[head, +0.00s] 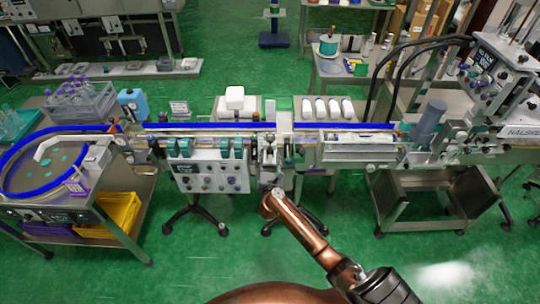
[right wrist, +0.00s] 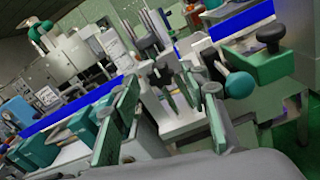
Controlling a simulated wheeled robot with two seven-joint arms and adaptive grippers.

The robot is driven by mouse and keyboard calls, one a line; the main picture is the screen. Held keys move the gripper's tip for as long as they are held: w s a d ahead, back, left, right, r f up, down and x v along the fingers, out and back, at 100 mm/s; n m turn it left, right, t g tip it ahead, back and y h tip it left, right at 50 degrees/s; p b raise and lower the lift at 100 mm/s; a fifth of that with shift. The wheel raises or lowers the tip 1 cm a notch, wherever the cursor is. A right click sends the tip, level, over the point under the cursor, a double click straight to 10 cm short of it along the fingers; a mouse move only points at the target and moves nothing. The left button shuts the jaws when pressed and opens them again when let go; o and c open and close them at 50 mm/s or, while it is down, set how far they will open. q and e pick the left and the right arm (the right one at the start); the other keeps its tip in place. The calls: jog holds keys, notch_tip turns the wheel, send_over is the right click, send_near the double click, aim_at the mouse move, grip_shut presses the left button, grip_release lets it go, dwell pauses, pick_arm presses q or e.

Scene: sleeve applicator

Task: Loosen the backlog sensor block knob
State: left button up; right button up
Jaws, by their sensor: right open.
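My right gripper (head: 268,150) is at the middle of the conveyor, at its near side, with my copper arm reaching up from the bottom. In the right wrist view my right gripper (right wrist: 168,95) is open, its two fingers standing apart with greenish inner pads. Between and beyond them are metal rods and pale brackets. A round dark teal knob (right wrist: 240,84) shows just right of the right finger. I cannot tell which knob is the backlog sensor block's. My left gripper is not in view.
The conveyor's blue rail (head: 200,126) runs across the view. A control panel (head: 210,178) with teal blocks above it hangs left of my right gripper. White containers (head: 327,108) stand behind the conveyor. A round blue-rimmed table (head: 20,160) is at left. The green floor is open in front.

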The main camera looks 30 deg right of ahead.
jog(key=shift+w+d, duration=0.25)
jog(key=shift+w, duration=0.15)
jog(key=shift+c, duration=0.2)
grip_shut()
